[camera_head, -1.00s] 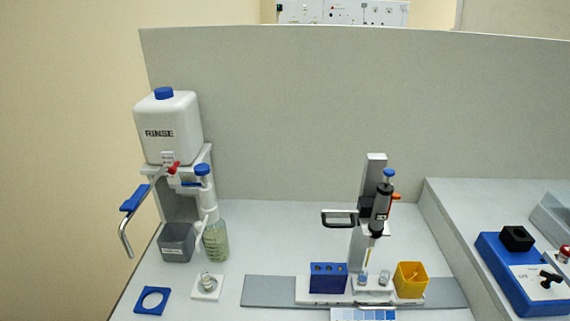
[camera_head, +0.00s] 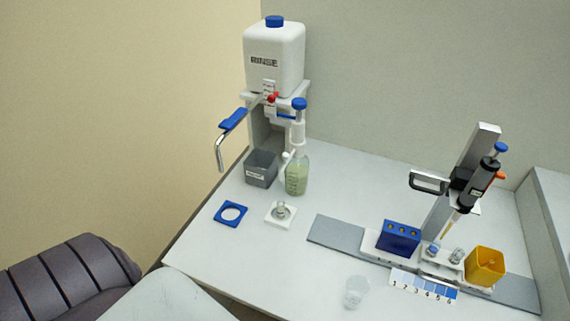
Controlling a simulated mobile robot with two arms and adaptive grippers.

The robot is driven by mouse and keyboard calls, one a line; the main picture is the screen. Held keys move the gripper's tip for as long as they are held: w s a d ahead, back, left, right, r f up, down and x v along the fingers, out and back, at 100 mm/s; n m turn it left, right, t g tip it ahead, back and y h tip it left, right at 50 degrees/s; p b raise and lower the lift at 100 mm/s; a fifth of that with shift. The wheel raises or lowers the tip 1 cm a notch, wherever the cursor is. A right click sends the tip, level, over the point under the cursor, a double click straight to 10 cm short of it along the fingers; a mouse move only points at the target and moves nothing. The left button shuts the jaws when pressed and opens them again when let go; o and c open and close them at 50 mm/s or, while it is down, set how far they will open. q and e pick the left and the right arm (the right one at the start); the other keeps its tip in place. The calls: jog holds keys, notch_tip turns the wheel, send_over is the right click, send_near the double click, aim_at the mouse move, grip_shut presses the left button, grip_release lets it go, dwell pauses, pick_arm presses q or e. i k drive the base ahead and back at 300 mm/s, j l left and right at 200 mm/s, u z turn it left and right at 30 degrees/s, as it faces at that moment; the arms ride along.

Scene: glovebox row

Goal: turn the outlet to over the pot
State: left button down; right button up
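The outlet is a bent metal pipe (camera_head: 219,157) with a blue grip (camera_head: 233,120), on the tap below the white RINSE tank (camera_head: 275,62). It points out to the left, and its downturned end hangs to the left of the grey square pot (camera_head: 261,170), not above it. The pot stands on the bench at the foot of the tank's stand, open at the top, with a white label on its front. Neither gripper shows in this view.
A bottle with a blue-topped pump (camera_head: 297,173) stands right of the pot. A blue ring plate (camera_head: 231,213) and a white plate with a small fitting (camera_head: 281,213) lie in front. A clear cup (camera_head: 355,291), blue rack (camera_head: 399,238), pipette stand and yellow bin (camera_head: 484,266) are further right.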

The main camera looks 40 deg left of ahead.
aim_at(286, 156)
jog(key=u, duration=1.55)
